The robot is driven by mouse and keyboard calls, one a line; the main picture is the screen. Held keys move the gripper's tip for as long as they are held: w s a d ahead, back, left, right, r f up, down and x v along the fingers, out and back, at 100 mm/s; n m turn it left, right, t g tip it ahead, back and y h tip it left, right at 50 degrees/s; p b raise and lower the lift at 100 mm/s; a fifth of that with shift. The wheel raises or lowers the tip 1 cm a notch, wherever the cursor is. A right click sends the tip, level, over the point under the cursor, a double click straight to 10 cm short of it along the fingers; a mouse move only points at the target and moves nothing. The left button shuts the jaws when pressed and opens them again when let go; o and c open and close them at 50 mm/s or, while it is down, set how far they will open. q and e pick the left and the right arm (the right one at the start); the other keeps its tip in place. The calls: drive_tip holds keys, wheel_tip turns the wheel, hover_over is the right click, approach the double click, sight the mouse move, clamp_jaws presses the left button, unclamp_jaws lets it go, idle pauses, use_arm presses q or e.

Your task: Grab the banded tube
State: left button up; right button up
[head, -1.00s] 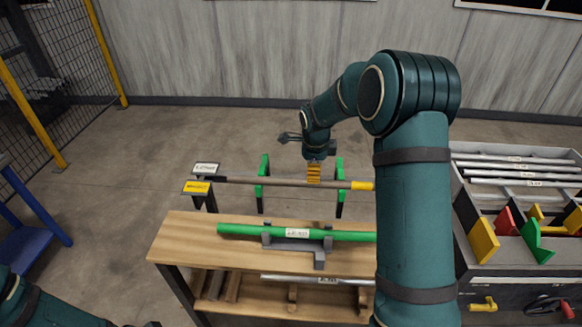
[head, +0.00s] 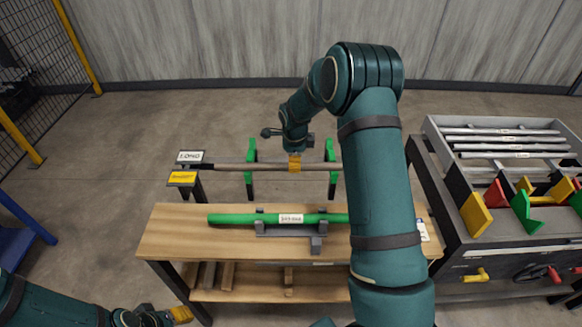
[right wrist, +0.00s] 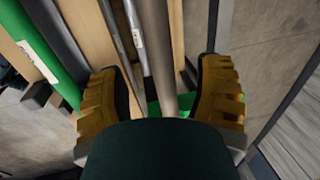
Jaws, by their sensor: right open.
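A long grey-brown tube (head: 237,167) with a dark section at its left end lies level across two green stands (head: 251,176) behind the bench; my arm hides its right end. My right gripper (head: 294,163) is over the middle of this tube. In the right wrist view the tube (right wrist: 158,45) runs between the two yellow fingers of my open right gripper (right wrist: 160,72), with gaps on both sides. My left gripper (head: 179,315) is low at the bottom left, far from the tube; its jaws are too small to read.
A green tube (head: 240,219) with a white label rests in a grey holder (head: 318,241) on the wooden bench (head: 185,232). White and yellow signs (head: 182,178) stand at the tube's left end. A cart (head: 470,235) with several tubes and coloured brackets stands at right.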

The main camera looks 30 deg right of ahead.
drive_tip(key=f, duration=0.2)
drive_tip(key=w+f, duration=0.1)
drive_tip(key=f, duration=0.2)
drive_tip(key=shift+d, duration=0.2)
drive_tip(key=shift+r, duration=0.1)
clamp_jaws()
